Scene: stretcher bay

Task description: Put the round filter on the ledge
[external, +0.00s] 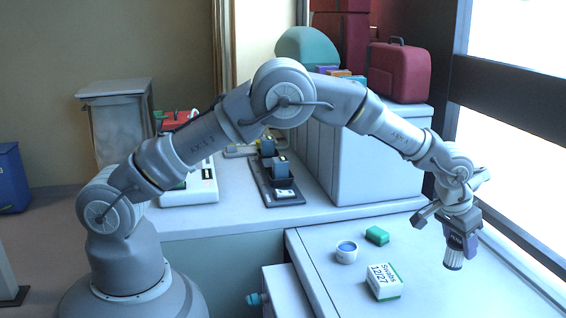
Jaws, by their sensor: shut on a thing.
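My gripper (455,237) is at the right, near the window, pointing down above the lower table. It is shut on a small round thing, dark purple-blue above and pale with dark ribs below, which I take for the round filter (453,260). The jaws hide its upper part. It appears clear of the tabletop, but the gap is hard to judge. A pale ledge (520,267) runs along the foot of the window, just right of the gripper. I cannot tell for sure that it is the ledge named.
A tall grey cabinet (345,165) stands behind. The table's front right is clear.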

